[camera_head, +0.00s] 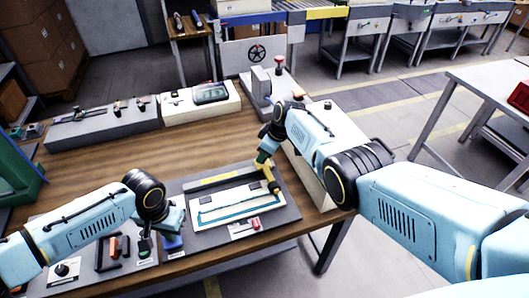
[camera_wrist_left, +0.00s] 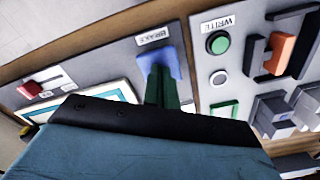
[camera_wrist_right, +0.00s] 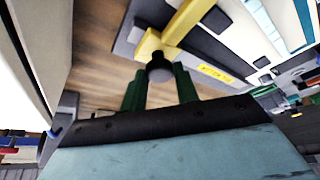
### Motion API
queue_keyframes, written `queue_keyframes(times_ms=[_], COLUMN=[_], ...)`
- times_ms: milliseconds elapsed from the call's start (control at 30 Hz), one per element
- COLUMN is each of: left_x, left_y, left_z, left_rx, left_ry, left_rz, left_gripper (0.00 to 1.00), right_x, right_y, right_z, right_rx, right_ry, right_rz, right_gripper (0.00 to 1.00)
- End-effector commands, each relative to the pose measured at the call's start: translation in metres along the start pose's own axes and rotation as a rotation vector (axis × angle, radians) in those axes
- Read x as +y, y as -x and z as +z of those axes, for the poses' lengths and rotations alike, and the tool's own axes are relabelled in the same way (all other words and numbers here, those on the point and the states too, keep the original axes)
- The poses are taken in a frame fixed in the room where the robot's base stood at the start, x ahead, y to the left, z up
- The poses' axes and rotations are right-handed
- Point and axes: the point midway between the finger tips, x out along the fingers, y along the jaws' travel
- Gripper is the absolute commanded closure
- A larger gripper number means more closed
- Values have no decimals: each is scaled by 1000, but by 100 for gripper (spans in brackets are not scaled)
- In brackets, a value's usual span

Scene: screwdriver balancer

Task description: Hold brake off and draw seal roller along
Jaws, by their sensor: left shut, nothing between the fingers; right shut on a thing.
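The blue brake pad (camera_head: 174,243) is at the near edge of the bench, beside the sealing panel. My left gripper (camera_head: 172,232) is shut and empty over it; in the left wrist view its green fingertips (camera_wrist_left: 160,82) overlap the blue pad (camera_wrist_left: 172,62) under the BRAKE label. Whether the pad is pressed down cannot be told. My right gripper (camera_wrist_right: 158,85) is shut on the black knob (camera_wrist_right: 159,67) of the yellow seal roller arm (camera_wrist_right: 150,44). In the head view the yellow roller (camera_head: 271,178) is at the right end of the white sealing panel (camera_head: 220,211).
Left of the brake are a green button (camera_head: 145,250) and an orange lever (camera_head: 113,247). A red switch (camera_head: 243,226) sits on the panel's near side. Grey and white units stand at the back of the bench. A white box edge (camera_head: 312,175) is close to my right gripper.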

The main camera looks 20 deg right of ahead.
Motion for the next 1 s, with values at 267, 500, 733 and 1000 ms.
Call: queue_keyframes(times_ms=[267, 500, 733, 1000], left_x=[-1, 0, 0, 0], left_y=[-1, -1, -1, -1], left_z=[1, 1, 1, 1], left_rx=[-2, -2, -3, -2], left_ry=[1, 0, 0, 0], left_rz=[-2, -1, -1, -1], left_gripper=[100, 100, 100, 100], right_x=[-24, -74, -94, -96], right_y=[-10, -29, -36, -37], right_z=[-22, -68, -85, -88], right_rx=[0, 0, -1, -1], right_ry=[4, 1, -1, -1], right_rz=[-5, -8, -4, -1], right_gripper=[100, 100, 100, 100])
